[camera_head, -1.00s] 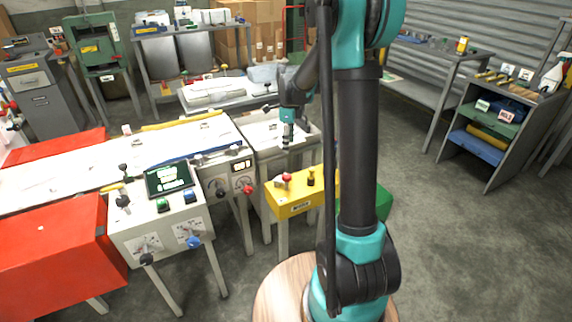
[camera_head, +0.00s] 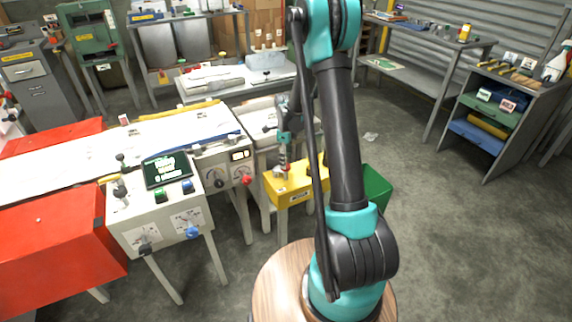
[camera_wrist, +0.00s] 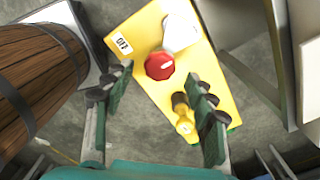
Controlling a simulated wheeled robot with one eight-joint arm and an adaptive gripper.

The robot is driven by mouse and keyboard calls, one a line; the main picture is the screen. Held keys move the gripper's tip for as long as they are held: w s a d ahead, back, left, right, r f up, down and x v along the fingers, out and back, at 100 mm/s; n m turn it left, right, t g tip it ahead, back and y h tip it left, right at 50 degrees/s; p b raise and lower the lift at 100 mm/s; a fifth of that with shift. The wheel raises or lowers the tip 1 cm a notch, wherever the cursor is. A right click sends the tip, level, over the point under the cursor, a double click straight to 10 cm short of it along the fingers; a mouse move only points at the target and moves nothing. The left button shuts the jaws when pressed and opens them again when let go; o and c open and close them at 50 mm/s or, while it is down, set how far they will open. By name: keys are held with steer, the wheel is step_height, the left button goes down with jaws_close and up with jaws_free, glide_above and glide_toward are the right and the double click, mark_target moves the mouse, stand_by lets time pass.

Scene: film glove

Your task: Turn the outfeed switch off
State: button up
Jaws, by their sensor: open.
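My gripper (camera_head: 283,168) is above the yellow box (camera_head: 297,194) in the head view and hides part of its top. In the wrist view, my gripper (camera_wrist: 162,98) is open, with its teal fingers apart. A red faceted knob (camera_wrist: 160,65) on the yellow box top (camera_wrist: 146,38) lies ahead of and between the fingers. A black and yellow knob (camera_wrist: 183,114) is close beside the right finger. Nothing is held.
A white control box (camera_head: 160,216) with a screen and a grey panel with a red knob (camera_head: 246,180) stand left of the yellow box. A green bin (camera_head: 376,186) is right of it. A wooden barrel (camera_wrist: 30,75) shows in the wrist view. Floor at the right is clear.

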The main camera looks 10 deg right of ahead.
steer(key=shift+f, duration=1.6)
steer(key=shift+c, duration=0.6)
steer(key=c, duration=1)
